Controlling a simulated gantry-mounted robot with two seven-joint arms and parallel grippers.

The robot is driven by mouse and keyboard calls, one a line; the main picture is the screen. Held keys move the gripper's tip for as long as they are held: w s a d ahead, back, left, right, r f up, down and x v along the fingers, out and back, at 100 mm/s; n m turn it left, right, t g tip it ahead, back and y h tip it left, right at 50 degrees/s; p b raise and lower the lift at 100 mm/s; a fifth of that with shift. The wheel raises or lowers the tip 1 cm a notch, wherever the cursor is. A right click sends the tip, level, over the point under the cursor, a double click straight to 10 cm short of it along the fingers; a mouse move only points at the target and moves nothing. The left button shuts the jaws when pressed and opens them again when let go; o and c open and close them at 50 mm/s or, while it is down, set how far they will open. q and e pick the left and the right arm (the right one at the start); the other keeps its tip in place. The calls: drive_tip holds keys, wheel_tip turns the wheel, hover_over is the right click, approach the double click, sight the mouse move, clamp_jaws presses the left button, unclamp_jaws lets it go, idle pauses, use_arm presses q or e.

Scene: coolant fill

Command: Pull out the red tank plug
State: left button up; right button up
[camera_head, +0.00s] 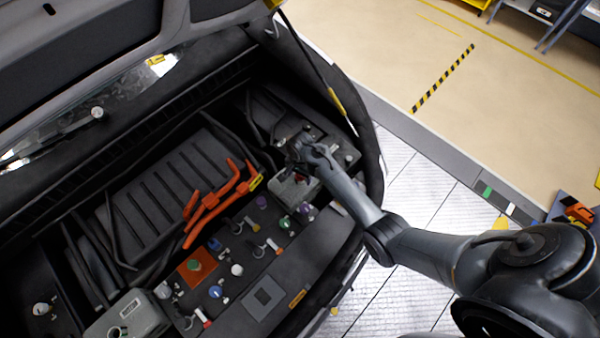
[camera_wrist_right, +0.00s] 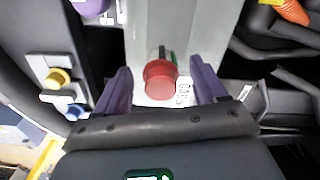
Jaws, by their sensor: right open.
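The red tank plug (camera_wrist_right: 160,78) sits on top of a light grey tank (camera_wrist_right: 150,30) in the right wrist view. It has a round red head, and a dark part shows just beyond it. My right gripper (camera_head: 297,158) is open, with one purple-grey finger on each side of the plug and a visible gap on both sides. In the head view the tank (camera_head: 285,195) shows under the gripper, and the plug is mostly hidden there. My left gripper is not in view.
The raised hood (camera_head: 100,40) spans the upper left. Orange cables (camera_head: 215,205) lie left of the tank. Several coloured caps, including a purple one (camera_head: 262,201) and a blue one (camera_head: 216,291), are nearby. A grey box (camera_head: 130,315) stands at the lower left.

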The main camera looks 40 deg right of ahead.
drive_tip(key=c, duration=1.1)
drive_tip(key=o, duration=0.3)
drive_tip(key=shift+c, duration=0.7)
drive_tip(key=shift+r, duration=0.2)
drive_tip(key=shift+r+p, duration=0.1)
drive_tip(key=shift+p, duration=0.35)
drive_tip(key=shift+r, duration=0.1)
